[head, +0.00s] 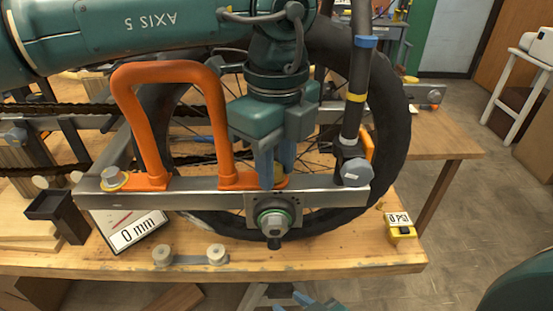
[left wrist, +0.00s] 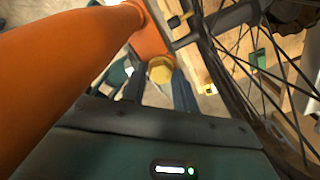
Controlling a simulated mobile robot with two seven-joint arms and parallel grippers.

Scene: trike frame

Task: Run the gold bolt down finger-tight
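The orange looped bracket (head: 227,130) stands on the grey metal bar (head: 170,200), one foot at each end of the loop. The gold bolt (left wrist: 161,71) is at a foot of the orange bracket in the left wrist view; in the head view it is mostly hidden behind my left gripper's fingers. My left gripper (head: 277,183) points down at this foot, its two blue fingers on either side of the bolt head. Whether they touch it cannot be told. My right gripper (head: 310,304) is partly cut off at the bottom edge, below the bench front; its opening is unclear.
The spoked wheel (head: 398,110) stands close behind the bar. A silver bolt with a gold washer (head: 112,180) is at the bracket's other foot.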

